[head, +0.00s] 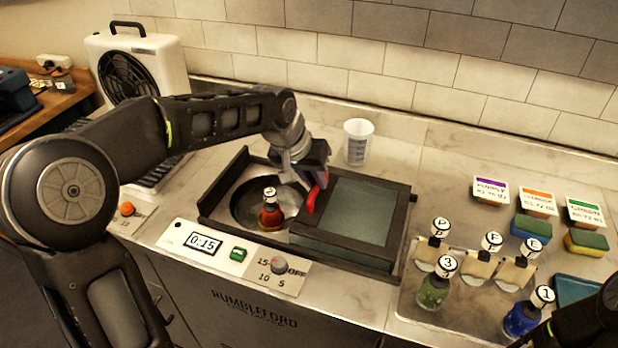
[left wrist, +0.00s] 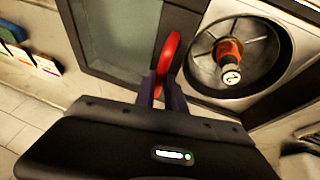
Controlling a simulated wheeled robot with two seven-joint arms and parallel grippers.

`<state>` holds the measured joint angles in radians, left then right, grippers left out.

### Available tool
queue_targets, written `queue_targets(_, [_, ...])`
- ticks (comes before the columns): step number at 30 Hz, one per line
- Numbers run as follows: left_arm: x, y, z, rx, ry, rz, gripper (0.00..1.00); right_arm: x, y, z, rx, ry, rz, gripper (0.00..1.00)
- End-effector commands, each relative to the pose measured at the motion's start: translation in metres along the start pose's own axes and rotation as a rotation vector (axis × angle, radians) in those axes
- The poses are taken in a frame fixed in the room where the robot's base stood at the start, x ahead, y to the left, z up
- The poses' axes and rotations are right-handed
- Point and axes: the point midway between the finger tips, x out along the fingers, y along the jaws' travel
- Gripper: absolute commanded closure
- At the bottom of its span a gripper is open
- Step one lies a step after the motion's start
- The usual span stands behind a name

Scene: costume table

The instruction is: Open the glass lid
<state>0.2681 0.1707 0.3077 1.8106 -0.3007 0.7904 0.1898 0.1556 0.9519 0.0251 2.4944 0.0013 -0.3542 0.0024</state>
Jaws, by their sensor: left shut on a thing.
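The glass lid (head: 356,222) is a dark-framed greenish pane lying over the right part of the sunken unit; it also shows in the left wrist view (left wrist: 118,40). Its red handle (head: 312,199) is on the lid's left edge. My left gripper (head: 320,180) is shut on the red handle (left wrist: 170,52). Left of the lid, the round basin (head: 243,208) is uncovered. An orange-red bottle (head: 270,212) with a white, marked cap stands in it. My right arm (head: 590,325) shows only at the lower right edge; its gripper is out of view.
A control panel (head: 205,246) with a 0:15 display and a knob (head: 279,265) is in front. A clear cup (head: 357,141) stands behind the lid. Right are a green bottle (head: 434,287), a blue bottle (head: 522,318), labelled tubs (head: 538,203) and sponges (head: 586,242). A white fan unit (head: 137,68) stands back left.

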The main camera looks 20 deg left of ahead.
Motion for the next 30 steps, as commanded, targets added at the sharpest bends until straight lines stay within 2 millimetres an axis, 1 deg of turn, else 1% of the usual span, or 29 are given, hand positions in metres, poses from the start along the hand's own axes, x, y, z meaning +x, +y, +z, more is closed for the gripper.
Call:
queue_targets(3, [0.0, 0.0, 0.0, 0.0, 0.0, 0.0, 1.0, 0.0, 0.0, 0.0, 0.0, 0.0, 0.0, 0.5])
queue_targets(4, [0.0, 0.0, 0.0, 0.0, 0.0, 0.0, 0.84, 0.0, 0.0, 0.0, 0.0, 0.0, 0.0, 0.5])
queue_targets(9, [0.0, 0.0, 0.0, 0.0, 0.0, 0.0, 0.7, 0.0, 0.0, 0.0, 0.0, 0.0, 0.0, 0.5])
queue_targets(12, [0.0, -0.001, 0.0, 0.0, 0.0, 0.0, 0.64, 0.0, 0.0, 0.0, 0.0, 0.0, 0.0, 0.5])
queue_targets(19, [-0.001, -0.001, 0.0, 0.0, 0.0, 0.0, 0.64, 0.0, 0.0, 0.0, 0.0, 0.0, 0.0, 0.5])
queue_targets(22, [-0.005, -0.001, -0.001, 0.0, 0.001, 0.0, 0.64, 0.001, 0.0, 0.0, 0.0, 0.0, 0.0, 0.5])
queue_targets(26, [-0.019, -0.001, -0.001, 0.0, 0.004, -0.002, 0.64, 0.003, 0.001, 0.0, 0.0, 0.001, 0.0, 0.5])
queue_targets(30, [-0.042, -0.001, -0.001, 0.0, 0.004, -0.002, 0.64, 0.006, 0.002, -0.001, -0.001, 0.002, -0.001, 0.5])
